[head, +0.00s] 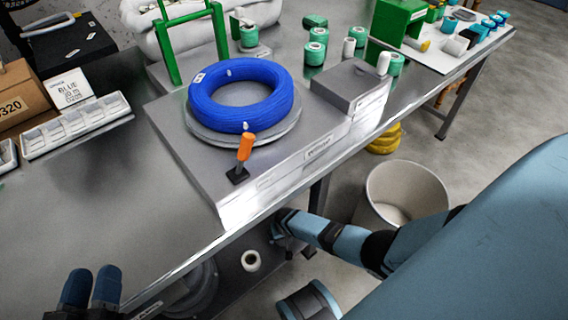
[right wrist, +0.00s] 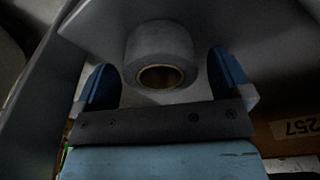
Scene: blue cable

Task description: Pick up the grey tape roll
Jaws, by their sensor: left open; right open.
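The grey tape roll (right wrist: 160,48) shows in the right wrist view, with a brown core facing the camera. It sits between the two spread blue fingers of my right gripper (right wrist: 165,80), with a gap on each side. The right gripper is open and holds nothing. In the head view, a pale roll (head: 251,268) lies on the dark lower shelf under the bench, close to the end of my right arm; it looks like the same roll. My left gripper (head: 90,290) is at the lower left, its fingers apart and empty.
The bench edge and grey platform with the blue cable coil (head: 243,118) stand above the lower shelf. A beige bin (head: 405,190) stands on the floor to the right. In the right wrist view, a cardboard box (right wrist: 292,130) marked 257 is close by on the right.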

